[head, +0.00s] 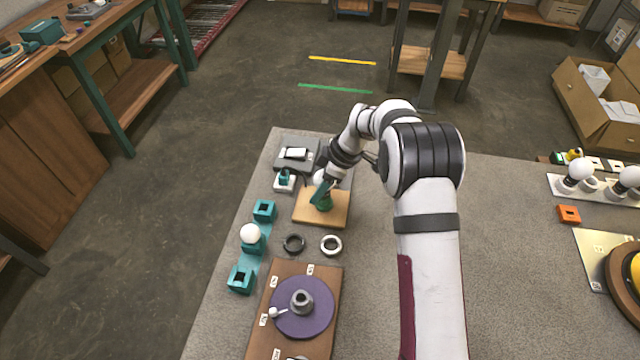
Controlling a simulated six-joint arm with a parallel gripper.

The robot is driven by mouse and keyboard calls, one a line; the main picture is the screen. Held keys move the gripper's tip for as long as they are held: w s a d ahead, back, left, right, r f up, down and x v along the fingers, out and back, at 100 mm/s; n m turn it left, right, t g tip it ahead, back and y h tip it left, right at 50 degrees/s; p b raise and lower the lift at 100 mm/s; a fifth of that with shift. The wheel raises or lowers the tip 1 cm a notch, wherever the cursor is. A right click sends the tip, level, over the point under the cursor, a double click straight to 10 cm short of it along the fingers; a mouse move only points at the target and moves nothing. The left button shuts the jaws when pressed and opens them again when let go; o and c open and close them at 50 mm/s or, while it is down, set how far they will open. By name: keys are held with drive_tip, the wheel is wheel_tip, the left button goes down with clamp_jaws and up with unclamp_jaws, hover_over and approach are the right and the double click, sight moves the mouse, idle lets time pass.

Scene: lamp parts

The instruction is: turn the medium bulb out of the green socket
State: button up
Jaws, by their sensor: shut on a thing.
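My gripper (321,188) is at the wooden board (337,217) on the left part of the table, pointing down and shut on the medium bulb. A small part of the white bulb (319,177) shows between the dark fingers; most of it is hidden. The green socket (325,204) stands on the board directly below the gripper. I cannot tell how deep the bulb sits in the socket.
Teal square holders (264,210) stand to the left, one bearing a white bulb (250,233). A black ring (293,243) and a white ring (331,244) lie in front of the board. A purple disc (303,308) is nearer. More bulbs (581,169) stand at the right. The table's middle is clear.

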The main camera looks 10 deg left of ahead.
drive_tip(key=n+g, duration=0.1)
drive_tip(key=n, duration=0.1)
drive_tip(key=shift+s+n, duration=0.15)
drive_tip(key=shift+n, duration=0.25)
drive_tip(key=n+g, duration=0.1)
drive_tip(key=n, duration=0.1)
drive_tip(key=shift+n+h, duration=0.3)
drive_tip(key=shift+n, duration=0.1)
drive_tip(key=n, duration=0.2)
drive_tip(key=n+g+h, duration=0.1)
drive_tip(key=n, duration=0.1)
drive_tip(key=n+h, duration=0.1)
drive_tip(key=n, duration=0.2)
drive_tip(key=shift+s+d+g, duration=0.25)
drive_tip(key=shift+s+g, duration=0.15)
drive_tip(key=o, duration=1)
